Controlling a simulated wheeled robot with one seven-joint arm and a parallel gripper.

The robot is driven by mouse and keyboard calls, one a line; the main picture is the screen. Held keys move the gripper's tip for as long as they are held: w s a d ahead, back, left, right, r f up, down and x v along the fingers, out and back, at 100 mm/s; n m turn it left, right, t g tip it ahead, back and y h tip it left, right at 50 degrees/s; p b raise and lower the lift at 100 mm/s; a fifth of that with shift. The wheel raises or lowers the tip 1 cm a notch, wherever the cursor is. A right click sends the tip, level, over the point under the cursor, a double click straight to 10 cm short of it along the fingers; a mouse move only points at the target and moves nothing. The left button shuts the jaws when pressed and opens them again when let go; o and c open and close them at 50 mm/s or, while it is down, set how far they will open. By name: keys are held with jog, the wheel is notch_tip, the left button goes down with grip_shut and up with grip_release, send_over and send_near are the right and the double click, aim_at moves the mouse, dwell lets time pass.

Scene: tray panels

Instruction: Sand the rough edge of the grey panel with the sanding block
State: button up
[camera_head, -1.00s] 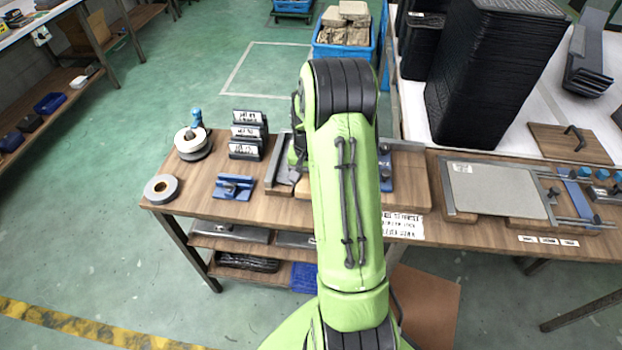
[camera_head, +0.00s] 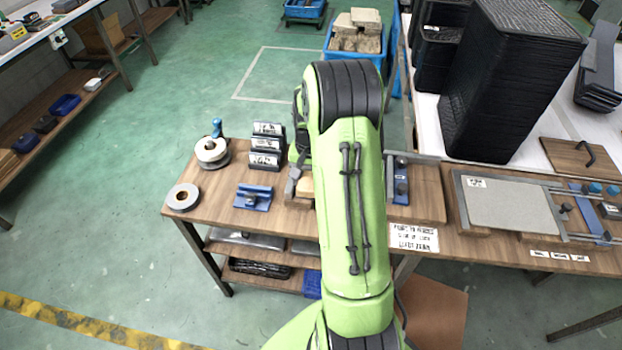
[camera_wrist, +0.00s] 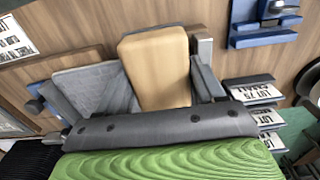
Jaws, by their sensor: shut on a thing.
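The tan sanding block (camera_wrist: 158,62), with rounded corners, sits between my gripper's dark fingers (camera_wrist: 162,88) in the wrist view. My gripper is shut on it. In the head view my green arm hides the gripper and most of what is below it. The large light grey panel (camera_head: 508,205) lies flat on the wooden board at the right of the bench, apart from my arm. In the wrist view a flat grey piece (camera_wrist: 82,82) lies left of the block; I cannot tell whether it belongs to a panel. The rough edge cannot be made out.
A blue stand (camera_head: 253,197), a tape roll (camera_head: 183,197) and several lot-labelled holders (camera_head: 266,145) are on the bench's left part. A blue clamp (camera_head: 401,182) stands just right of my arm. Tall black tray stacks (camera_head: 515,80) stand behind at the right.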

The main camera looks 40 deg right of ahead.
jog(key=shift+r+p, duration=0.95)
jog(key=shift+r, duration=0.65)
jog(key=shift+s, duration=0.1)
